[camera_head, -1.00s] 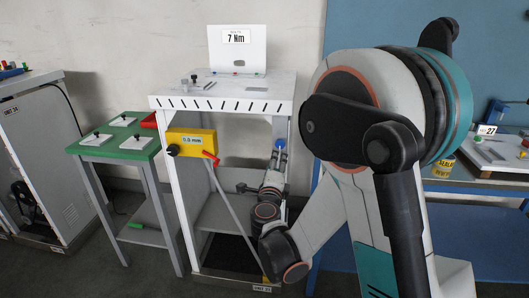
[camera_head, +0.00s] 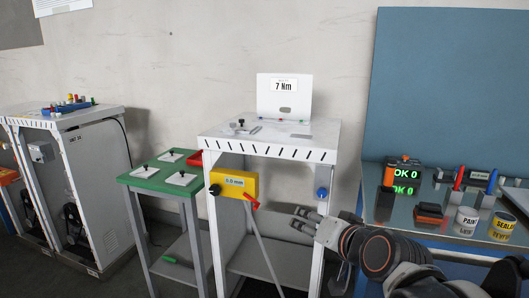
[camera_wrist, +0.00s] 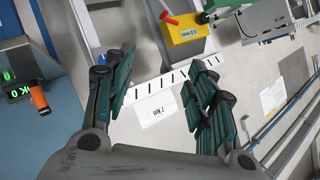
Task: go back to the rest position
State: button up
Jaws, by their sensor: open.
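My gripper (camera_head: 306,222) is in front of the right side of the white frame stand (camera_head: 270,150), which carries a white panel marked 7 Nm (camera_head: 284,94). In the wrist view my gripper (camera_wrist: 160,85) has its two green-padded fingers spread apart with nothing between them. The 7 Nm panel (camera_wrist: 157,108) shows in the gap beyond the fingers. A yellow box with a red lever (camera_head: 234,184) is on the stand's front left, apart from my gripper. My arm enters from the lower right of the head view.
A green-topped table (camera_head: 148,184) stands left of the stand, and a grey cabinet (camera_head: 90,180) farther left. At the right, a blue bench (camera_head: 440,245) holds a PAINT can (camera_head: 466,221), a yellow-labelled can (camera_head: 502,226) and a device reading OK 0 (camera_head: 403,176).

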jog(key=s+d+f+n+g+h, duration=0.1)
jog(key=s+d+f, duration=0.3)
jog(key=s, duration=0.4)
jog(key=s+d+f+n+g+h, duration=0.2)
jog(key=s+d+f+g+h, duration=0.1)
jog(key=s, duration=0.6)
jog(key=shift+d+f+n+g, duration=0.3)
jog(key=shift+d+f+g, duration=0.4)
jog(key=shift+d, duration=0.4)
jog(key=shift+r, duration=0.1)
